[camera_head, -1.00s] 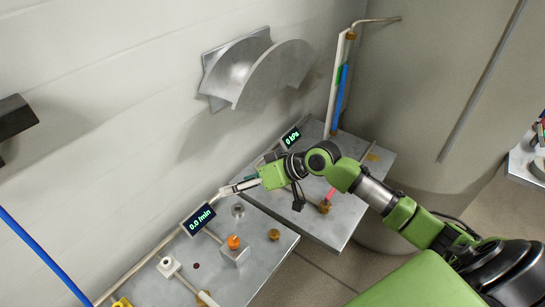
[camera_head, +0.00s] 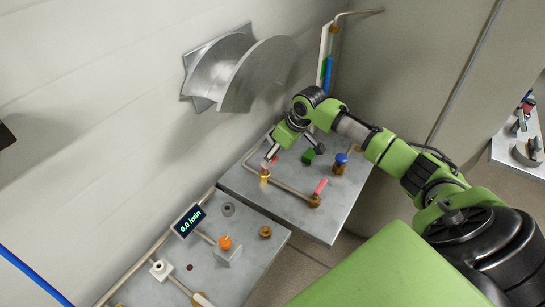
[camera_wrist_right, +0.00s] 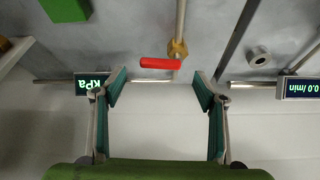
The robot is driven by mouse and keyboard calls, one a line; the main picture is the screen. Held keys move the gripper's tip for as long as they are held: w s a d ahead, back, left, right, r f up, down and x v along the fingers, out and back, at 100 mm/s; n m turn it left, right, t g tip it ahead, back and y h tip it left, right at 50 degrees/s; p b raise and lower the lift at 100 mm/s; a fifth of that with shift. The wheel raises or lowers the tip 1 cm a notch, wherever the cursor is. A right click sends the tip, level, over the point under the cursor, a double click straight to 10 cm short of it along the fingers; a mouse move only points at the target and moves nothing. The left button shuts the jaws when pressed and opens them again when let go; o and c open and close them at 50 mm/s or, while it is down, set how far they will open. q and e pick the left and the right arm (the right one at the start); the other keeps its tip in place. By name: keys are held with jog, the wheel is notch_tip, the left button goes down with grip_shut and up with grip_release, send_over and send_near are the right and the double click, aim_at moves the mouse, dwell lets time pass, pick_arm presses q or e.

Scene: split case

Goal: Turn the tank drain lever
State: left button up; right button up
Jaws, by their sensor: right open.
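A red lever (camera_wrist_right: 160,63) on a brass fitting (camera_wrist_right: 177,47) shows in the right wrist view, just beyond my fingertips. In the head view, a brass fitting (camera_head: 265,175) with some red above it is close below my right gripper (camera_head: 270,158). A second red lever (camera_head: 321,187) stands on a brass fitting further from the wall. My right gripper (camera_wrist_right: 155,92) is open and empty, its fingers apart on both sides of the view. I see no contact with the lever. My left gripper is not in view. I cannot tell by marking which lever is the tank drain.
Green-handled (camera_head: 308,156) and blue-handled (camera_head: 340,160) fittings stand on the same metal plate. A kPa display (camera_wrist_right: 92,82) is close to one finger. A flow display (camera_head: 188,221) and an orange knob (camera_head: 226,242) are on the nearer plate. A large grey tank (camera_head: 420,60) stands right.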

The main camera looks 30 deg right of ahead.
jog(key=shift+x, duration=2.1)
jog(key=c, duration=1.1)
jog(key=shift+w+a+n+y, duration=0.1)
jog(key=shift+w+n+y, duration=0.15)
jog(key=shift+n, duration=0.45)
jog(key=o, duration=1.1)
jog(key=v, duration=1.2)
